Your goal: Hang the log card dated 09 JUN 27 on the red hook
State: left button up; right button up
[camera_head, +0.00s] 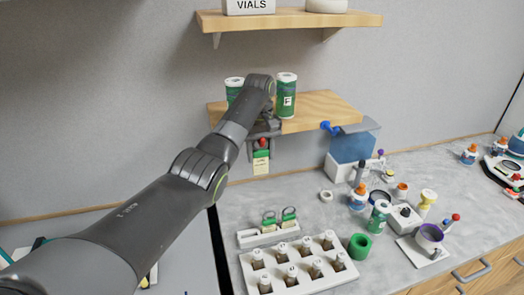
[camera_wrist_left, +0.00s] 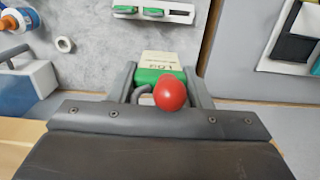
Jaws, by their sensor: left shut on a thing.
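My left gripper (camera_head: 264,134) is just under the front edge of the wooden shelf, shut on a log card (camera_head: 261,166) with a green top and cream body. The card hangs upright below the fingers; its date is too small to read. In the left wrist view the card (camera_wrist_left: 158,66) shows between the two fingers (camera_wrist_left: 160,88). The red hook's ball end (camera_head: 263,143) is right at the card's green top and shows large in front of it in the wrist view (camera_wrist_left: 170,94). I cannot tell whether the card's ring is around the hook. My right gripper is not in view.
A blue hook (camera_head: 328,127) sits to the right on the shelf (camera_head: 325,107). Green canisters (camera_head: 287,98) stand on top. Two more green-topped cards (camera_head: 289,216) rest in a white holder (camera_head: 250,239). A vial rack (camera_head: 330,279) and several bottles crowd the counter.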

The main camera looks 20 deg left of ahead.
pick_arm(q)
jog(key=shift+a, duration=0.2)
jog(key=shift+d, duration=0.1)
jog(key=o, duration=1)
jog(key=shift+o, duration=0.2)
